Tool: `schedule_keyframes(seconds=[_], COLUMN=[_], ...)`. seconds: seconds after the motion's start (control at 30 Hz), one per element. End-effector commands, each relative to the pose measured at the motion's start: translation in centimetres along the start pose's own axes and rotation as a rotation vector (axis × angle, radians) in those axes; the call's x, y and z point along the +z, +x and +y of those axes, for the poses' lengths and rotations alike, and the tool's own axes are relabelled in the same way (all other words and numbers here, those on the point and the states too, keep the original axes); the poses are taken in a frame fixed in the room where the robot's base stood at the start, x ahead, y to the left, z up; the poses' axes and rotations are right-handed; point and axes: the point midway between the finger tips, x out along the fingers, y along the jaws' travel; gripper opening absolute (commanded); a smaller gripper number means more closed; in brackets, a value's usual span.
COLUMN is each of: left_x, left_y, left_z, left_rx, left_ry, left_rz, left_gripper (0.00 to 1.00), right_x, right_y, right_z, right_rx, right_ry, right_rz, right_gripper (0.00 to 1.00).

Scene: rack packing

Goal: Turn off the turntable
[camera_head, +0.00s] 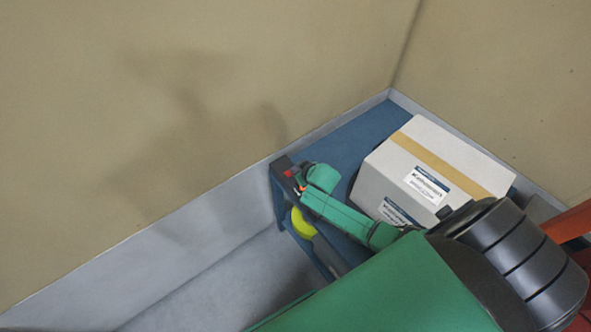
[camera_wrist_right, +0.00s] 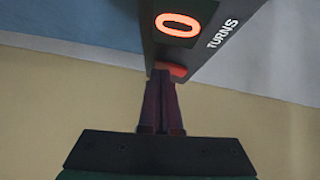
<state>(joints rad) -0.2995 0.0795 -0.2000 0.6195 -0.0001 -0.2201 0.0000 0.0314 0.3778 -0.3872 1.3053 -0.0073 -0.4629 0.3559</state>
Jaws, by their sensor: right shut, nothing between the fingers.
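A dark control box (camera_head: 283,180) sits at the left corner of the blue table. In the right wrist view the control box (camera_wrist_right: 190,45) shows an orange-lit "0" beside the word TURNS, with a red button (camera_wrist_right: 178,70) at its lower edge. My right gripper (camera_wrist_right: 163,78) is shut and empty, its fingertips at the button, touching or nearly so. In the head view my right gripper (camera_head: 298,183) is small and partly hidden by its own wrist. A white carton (camera_head: 385,173) with brown tape stands on the table. The turntable under it is mostly hidden. My left gripper is not in view.
The blue table (camera_head: 350,138) stands close to a beige wall (camera_head: 200,90) with a grey lower band. A yellow round thing (camera_head: 302,223) is on the table's front side. An orange-red beam (camera_head: 568,222) is at the right. My green arm covers the lower right.

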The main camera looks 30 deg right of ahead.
Motion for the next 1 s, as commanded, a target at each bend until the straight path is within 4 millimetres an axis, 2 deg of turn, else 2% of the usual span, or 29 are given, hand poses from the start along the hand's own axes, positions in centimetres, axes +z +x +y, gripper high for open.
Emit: schedule_keyframes(seconds=[0.27,0.6,0.87,1.0], left_x=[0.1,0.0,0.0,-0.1], left_y=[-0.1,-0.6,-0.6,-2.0], left_z=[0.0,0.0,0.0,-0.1], left_rx=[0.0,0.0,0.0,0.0], left_ry=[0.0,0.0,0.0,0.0], left_rz=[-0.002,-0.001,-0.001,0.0], left_gripper=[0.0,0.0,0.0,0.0], right_x=[0.1,-0.2,-0.3,-1.4], right_y=[0.0,-0.4,-0.4,-1.3], right_z=[-0.2,-1.6,-1.6,-1.3], right_rx=[-0.001,-0.002,-0.001,0.0], right_ry=[0.001,0.001,0.0,0.001], right_rz=[-0.004,-0.005,-0.004,-0.003], right_gripper=[0.0,0.0,0.0,0.0])
